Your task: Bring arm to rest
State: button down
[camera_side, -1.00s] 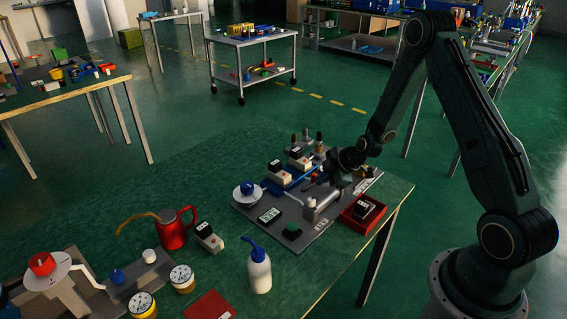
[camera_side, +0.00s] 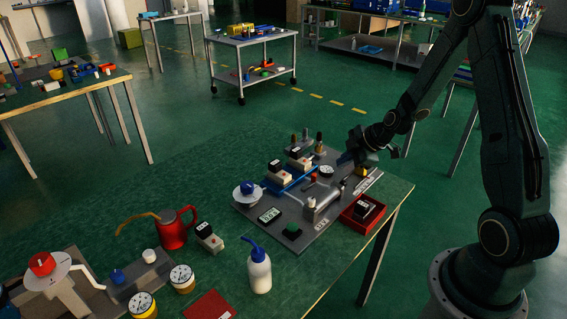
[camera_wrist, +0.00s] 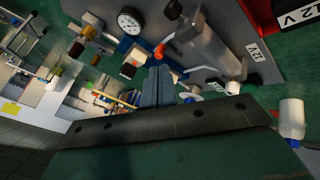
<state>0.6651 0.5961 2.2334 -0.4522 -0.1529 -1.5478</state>
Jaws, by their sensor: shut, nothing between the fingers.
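My gripper (camera_side: 349,158) is shut and empty, above the right back part of the grey press board (camera_side: 271,232) in the side view. In the wrist view its closed fingers (camera_wrist: 157,86) show at the centre, with nothing between them. The board carries a grey cylinder (camera_side: 323,207), a round gauge (camera_side: 326,171) and relay-like blocks on a blue rail. The gauge (camera_wrist: 131,20) and the cylinder (camera_wrist: 205,50) also show in the wrist view. I cannot tell the exact height of the fingers above the board.
A red tray (camera_side: 351,220) with a black-and-white block stands right of the board. A white bottle with a blue spout (camera_side: 259,272), a red can (camera_side: 173,232) and yellow-based gauges stand left and in front.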

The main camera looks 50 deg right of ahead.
jog(key=shift+s+r, duration=0.15)
jog(key=shift+r, duration=0.05)
dwell(0.3)
jog(key=s+a+r+m+g, duration=0.1)
jog(key=s+a+r+m, duration=0.15)
jog(key=a+r, duration=0.45)
jog(key=s+a+r+m, duration=0.1)
jog(key=s+a+r, duration=0.35)
jog(key=r, duration=0.45)
jog(key=s+a+r+m, duration=0.3)
jog(key=s, duration=0.5)
jog(key=s+a+r+m+h, duration=0.1)
jog(key=s+a+r+m, duration=0.2)
jog(key=s, duration=0.5)
jog(key=shift+a+r+m+g, duration=0.25)
jog(key=shift+r+m+g, duration=0.25)
jog(key=shift+r, duration=0.3)
jog(key=shift+s, duration=0.1)
